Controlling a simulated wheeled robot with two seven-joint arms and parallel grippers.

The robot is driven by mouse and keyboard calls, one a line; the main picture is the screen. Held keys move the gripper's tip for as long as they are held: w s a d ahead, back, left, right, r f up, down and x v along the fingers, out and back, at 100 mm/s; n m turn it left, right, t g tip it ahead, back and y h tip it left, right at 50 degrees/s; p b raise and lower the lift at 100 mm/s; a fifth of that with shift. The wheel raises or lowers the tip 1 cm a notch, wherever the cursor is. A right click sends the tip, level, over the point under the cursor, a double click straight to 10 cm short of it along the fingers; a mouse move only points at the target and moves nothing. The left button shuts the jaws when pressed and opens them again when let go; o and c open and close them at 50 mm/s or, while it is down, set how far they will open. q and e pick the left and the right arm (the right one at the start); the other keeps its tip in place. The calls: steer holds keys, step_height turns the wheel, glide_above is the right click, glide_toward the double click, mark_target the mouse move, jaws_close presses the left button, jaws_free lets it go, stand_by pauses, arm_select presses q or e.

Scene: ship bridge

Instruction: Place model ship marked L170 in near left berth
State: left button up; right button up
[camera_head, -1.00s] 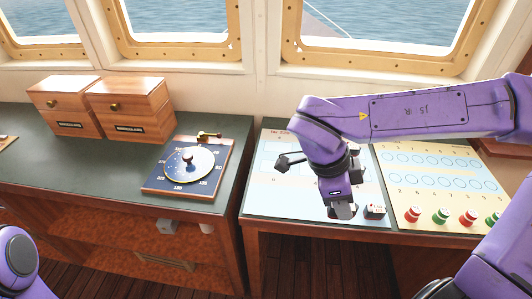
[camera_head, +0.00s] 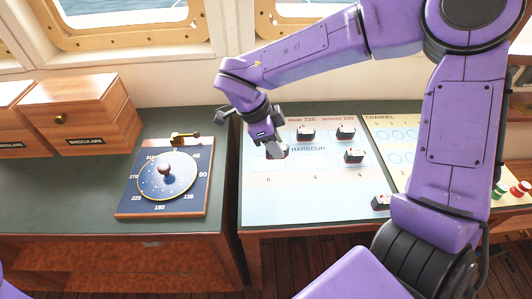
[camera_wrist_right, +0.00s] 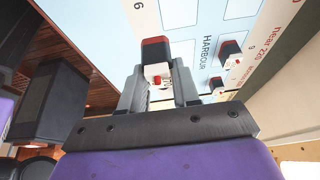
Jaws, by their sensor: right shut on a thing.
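My right gripper (camera_head: 272,147) is over the left part of the harbour chart board (camera_head: 262,205). It is shut on a model ship (camera_wrist_right: 157,50), red, black and white, held between both fingers in the right wrist view. Its marking is not readable. Part of that ship shows below the fingers in the head view (camera_head: 277,153). I cannot tell whether it touches the board. Pale outlined berths lie on the board around the word HARBOUR, partly hidden by the gripper. My left gripper is not in view.
Other model ships stand on the board: two at the back (camera_head: 306,134) (camera_head: 345,132), one at mid right (camera_head: 354,156), one near the front right edge (camera_head: 381,202). A compass panel (camera_head: 166,180) lies left. The board's front left is clear.

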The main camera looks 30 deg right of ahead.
steer(key=w+f, duration=0.4)
steer(key=shift+w+d+f, duration=0.15)
steer(key=shift+w+f, duration=0.2)
steer(key=shift+s+f+p, duration=0.15)
steer(key=shift+s+f, duration=0.05)
steer(key=shift+f, duration=0.35)
steer(key=shift+s+f+p, duration=0.15)
steer(key=shift+f, duration=0.7)
steer(key=shift+w+f, duration=0.25)
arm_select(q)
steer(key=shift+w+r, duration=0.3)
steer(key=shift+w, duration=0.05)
arm_select(e)
steer(key=o, duration=1)
steer(key=shift+s, duration=0.1)
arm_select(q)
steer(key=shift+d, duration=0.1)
arm_select(e)
steer(key=shift+r, duration=0.1)
steer(key=shift+r, duration=0.3)
arm_select(q)
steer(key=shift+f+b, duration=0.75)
steer(key=shift+b, duration=0.05)
arm_select(e)
steer(key=v, duration=1.1)
steer(key=shift+a+r, duration=0.2)
